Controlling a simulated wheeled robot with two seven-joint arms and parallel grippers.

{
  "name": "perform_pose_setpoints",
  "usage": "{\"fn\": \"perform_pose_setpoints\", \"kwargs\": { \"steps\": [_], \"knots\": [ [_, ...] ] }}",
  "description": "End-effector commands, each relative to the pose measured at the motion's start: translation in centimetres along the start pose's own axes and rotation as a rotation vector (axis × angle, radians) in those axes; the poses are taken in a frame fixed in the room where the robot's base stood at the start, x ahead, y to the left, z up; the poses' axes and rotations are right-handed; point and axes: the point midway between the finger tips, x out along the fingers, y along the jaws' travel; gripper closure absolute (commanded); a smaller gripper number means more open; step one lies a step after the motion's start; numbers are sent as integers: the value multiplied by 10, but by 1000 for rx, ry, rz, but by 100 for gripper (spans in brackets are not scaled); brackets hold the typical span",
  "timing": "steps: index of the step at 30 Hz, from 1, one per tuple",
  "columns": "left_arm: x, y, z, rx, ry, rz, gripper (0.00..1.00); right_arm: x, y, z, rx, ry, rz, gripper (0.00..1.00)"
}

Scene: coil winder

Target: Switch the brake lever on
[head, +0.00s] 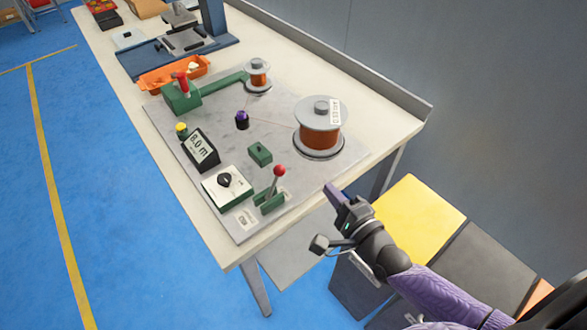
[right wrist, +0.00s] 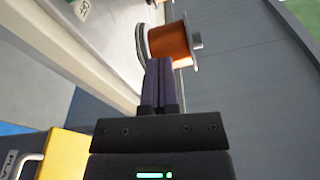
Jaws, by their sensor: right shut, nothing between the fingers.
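A lever with a red ball knob (head: 279,170) and a grey shaft rises from a green base (head: 268,202) at the near corner of the grey machine plate (head: 215,212); I take it as the brake lever. The shaft leans slightly to the right. A small label (head: 247,219) lies beside it, too small to read. My right gripper (head: 330,188) is shut and empty, just off the table's near edge, right of the lever and apart from it. In the right wrist view its closed dark fingers (right wrist: 158,75) point toward the copper spool; the lever does not show there. My left gripper is not in view.
The large copper spool (head: 320,134) stands behind the lever. A dial box (head: 226,187), a display reading 8.0 m (head: 201,148) and a small green block (head: 260,153) are nearby. Another red-handled green unit (head: 182,93) stands farther back. A yellow-topped box (head: 418,215) is below right.

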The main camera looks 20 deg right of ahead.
Motion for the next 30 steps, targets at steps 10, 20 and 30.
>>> {"fn": "perform_pose_setpoints", "kwargs": {
  "steps": [10,20,30],
  "knots": [
    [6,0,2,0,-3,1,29,24,2,0,-3,1,0,100],
    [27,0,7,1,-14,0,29,96,4,-1,-4,1,2,100],
    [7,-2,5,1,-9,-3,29,87,0,36,-4,1,4,100]
  ]
}}
